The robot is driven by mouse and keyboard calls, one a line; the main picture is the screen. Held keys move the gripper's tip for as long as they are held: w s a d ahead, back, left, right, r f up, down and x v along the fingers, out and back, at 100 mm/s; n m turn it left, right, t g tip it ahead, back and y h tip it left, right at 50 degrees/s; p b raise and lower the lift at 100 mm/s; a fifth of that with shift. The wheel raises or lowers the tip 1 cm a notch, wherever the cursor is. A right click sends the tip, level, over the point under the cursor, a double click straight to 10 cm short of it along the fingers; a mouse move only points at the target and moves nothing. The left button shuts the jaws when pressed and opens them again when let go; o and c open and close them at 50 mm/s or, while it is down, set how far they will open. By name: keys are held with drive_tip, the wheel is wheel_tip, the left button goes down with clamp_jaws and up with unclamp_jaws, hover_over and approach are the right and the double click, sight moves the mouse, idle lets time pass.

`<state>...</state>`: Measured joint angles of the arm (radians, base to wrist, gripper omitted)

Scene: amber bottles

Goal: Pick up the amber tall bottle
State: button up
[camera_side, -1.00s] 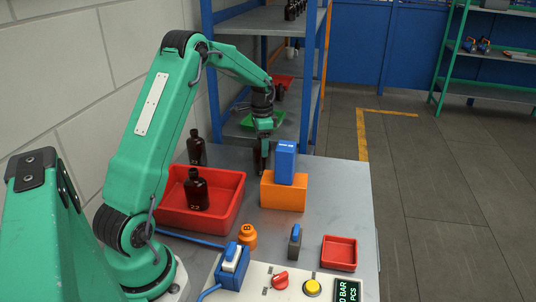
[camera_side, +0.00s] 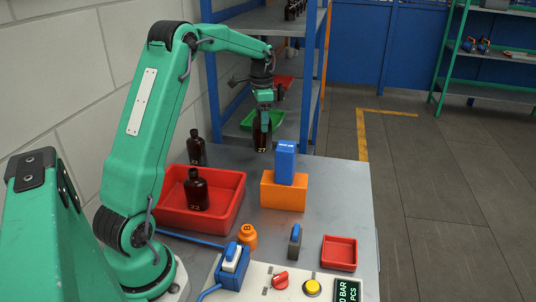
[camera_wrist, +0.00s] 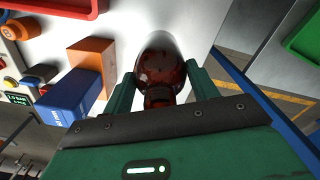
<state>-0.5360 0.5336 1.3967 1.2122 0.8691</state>
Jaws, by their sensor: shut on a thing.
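The amber tall bottle (camera_side: 262,136), dark brown and marked 27, hangs upright in my gripper (camera_side: 263,116) above the far part of the grey table. In the wrist view the bottle (camera_wrist: 161,72) sits between the two green fingers of my gripper (camera_wrist: 158,88), which are shut on it. Its neck points toward the wrist camera. In the side view the fingers hide its upper part. Another amber bottle marked 22 (camera_side: 196,190) stands in the red bin (camera_side: 234,205). A further amber bottle (camera_side: 196,150) stands behind that bin.
An orange block (camera_side: 283,194) with a blue box (camera_side: 285,161) on it stands just right of the held bottle. A small red tray (camera_side: 339,253), an orange weight (camera_side: 248,236) and a control panel (camera_side: 262,290) are at the front. A blue-framed shelf (camera_side: 208,90) stands behind.

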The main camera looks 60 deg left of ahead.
drive_tip(key=shift+r, duration=0.5)
